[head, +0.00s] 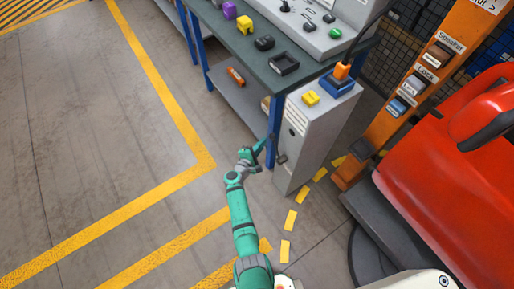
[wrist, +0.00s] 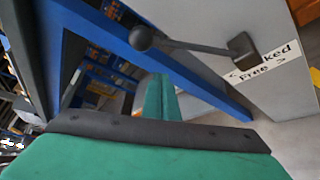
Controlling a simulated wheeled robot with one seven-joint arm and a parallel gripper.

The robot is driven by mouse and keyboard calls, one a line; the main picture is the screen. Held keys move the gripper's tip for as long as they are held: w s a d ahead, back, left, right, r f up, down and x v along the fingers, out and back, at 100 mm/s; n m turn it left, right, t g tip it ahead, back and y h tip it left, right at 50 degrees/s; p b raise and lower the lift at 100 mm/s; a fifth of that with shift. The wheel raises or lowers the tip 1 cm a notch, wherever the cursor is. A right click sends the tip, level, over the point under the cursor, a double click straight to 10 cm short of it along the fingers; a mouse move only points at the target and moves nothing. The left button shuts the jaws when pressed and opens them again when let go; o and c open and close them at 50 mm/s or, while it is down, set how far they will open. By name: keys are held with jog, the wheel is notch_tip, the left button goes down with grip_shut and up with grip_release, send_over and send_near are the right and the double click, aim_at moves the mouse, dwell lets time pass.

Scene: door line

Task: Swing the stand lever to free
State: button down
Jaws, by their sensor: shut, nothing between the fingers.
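The grey stand (head: 310,130) is at the right end of the workbench in the head view. Its dark lever (wrist: 195,46) shows in the wrist view, with a round knob (wrist: 141,38) at the left end and a pivot block (wrist: 241,47) on the stand's grey side. A white label (wrist: 265,66) beside the pivot reads "...ked" and "Free" with arrows; part of it is hidden by the block. My gripper (head: 266,143) is shut and empty beside the stand's left face. In the wrist view its green finger (wrist: 160,98) appears below the lever, near the knob; contact cannot be told.
The workbench (head: 262,48) with blue legs carries a control panel and several small blocks. A blue frame bar lies behind my gripper. An orange post (head: 435,75) and a red machine (head: 450,170) stand at the right. Floor at the left is clear.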

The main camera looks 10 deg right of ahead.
jog(key=shift+s+d+r, duration=0.9)
jog(key=shift+s+d, duration=0.15)
jog(key=shift+s, duration=0.1)
jog(key=shift+a, duration=0.1)
